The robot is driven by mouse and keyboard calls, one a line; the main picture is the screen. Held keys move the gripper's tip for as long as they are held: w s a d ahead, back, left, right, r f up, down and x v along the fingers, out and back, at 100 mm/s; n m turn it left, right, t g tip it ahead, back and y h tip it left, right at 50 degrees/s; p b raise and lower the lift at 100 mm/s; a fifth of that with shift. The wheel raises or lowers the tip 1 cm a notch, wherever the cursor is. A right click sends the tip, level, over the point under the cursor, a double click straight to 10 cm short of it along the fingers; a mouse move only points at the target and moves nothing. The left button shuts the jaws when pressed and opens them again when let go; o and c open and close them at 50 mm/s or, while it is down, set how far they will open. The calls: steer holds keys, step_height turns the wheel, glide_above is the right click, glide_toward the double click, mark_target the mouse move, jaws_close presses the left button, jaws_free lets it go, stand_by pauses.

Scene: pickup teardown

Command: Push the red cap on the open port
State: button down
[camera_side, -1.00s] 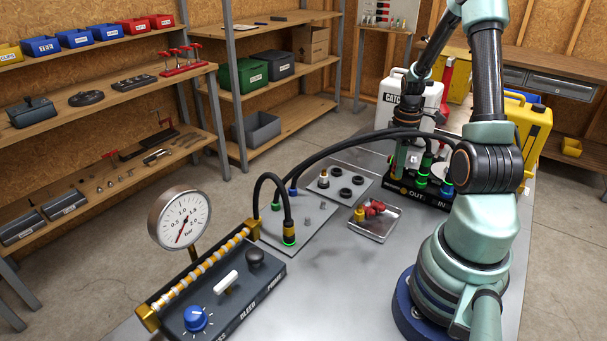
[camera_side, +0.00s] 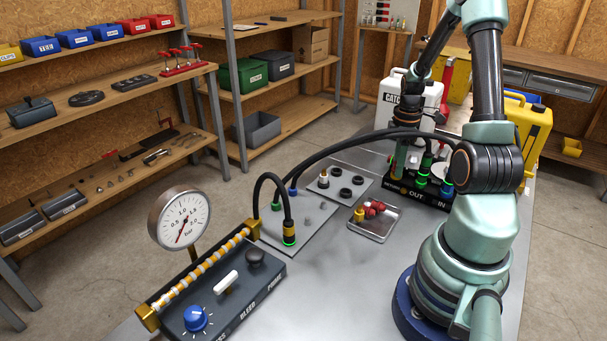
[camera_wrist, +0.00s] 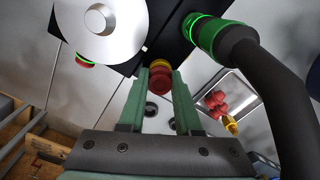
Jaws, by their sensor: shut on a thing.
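My gripper (camera_wrist: 160,88) points at the black block (camera_side: 408,190) marked OUT and IN. Its two green fingers are shut on a red cap (camera_wrist: 160,82) in the wrist view. A yellow ring (camera_wrist: 160,64) shows just beyond the cap, in line with it, at the block's edge. I cannot tell whether the cap is seated there or only touching. The open port itself is hidden behind the cap. In the side view my gripper (camera_side: 401,160) is at the left end of the block, partly behind a black hose, and the held cap is hard to make out.
A hose with a green-lit coupling (camera_wrist: 207,38) stands close on the right in the wrist view. A silver disc (camera_wrist: 100,22) is at upper left. A metal tray (camera_side: 378,230) holds red caps and a yellow one. A gauge (camera_side: 180,219) and pump stand at front left.

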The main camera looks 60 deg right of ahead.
steer(key=shift+s+a+f, duration=0.15)
steer(key=shift+f, duration=1.35)
steer(key=shift+r, duration=2.55)
steer(key=shift+f, duration=0.3)
steer(key=shift+f, duration=0.65)
steer(key=shift+f, duration=1.5)
steer(key=shift+r, duration=2.4)
